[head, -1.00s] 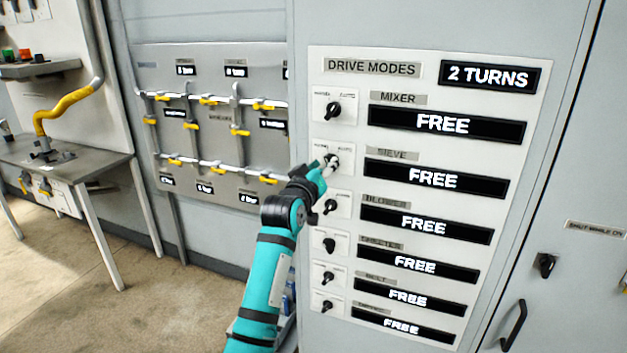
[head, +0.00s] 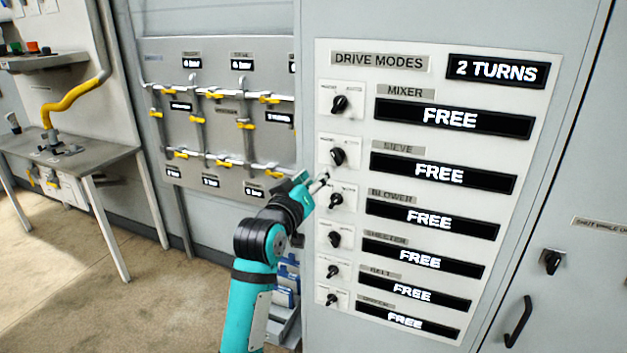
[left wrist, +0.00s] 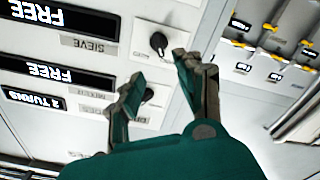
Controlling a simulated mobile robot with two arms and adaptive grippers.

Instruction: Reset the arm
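My left arm reaches up from the bottom in the head view. Its teal and black gripper (head: 322,183) is in front of the drive modes panel (head: 352,57), just below and left of the sieve knob (head: 338,156). In the left wrist view the two fingers (left wrist: 160,75) stand apart with nothing held between them. The sieve knob (left wrist: 158,42) shows beyond the fingertips, clear of them. The mixer knob (left wrist: 148,95) is partly behind a finger. My right gripper is in neither view.
The panel's several displays read FREE, and a sign (head: 497,70) reads 2 TURNS. A pipe board (head: 225,120) with yellow valve handles is on the wall at left. A grey table (head: 105,157) stands farther left. A black door handle (head: 517,323) is at lower right.

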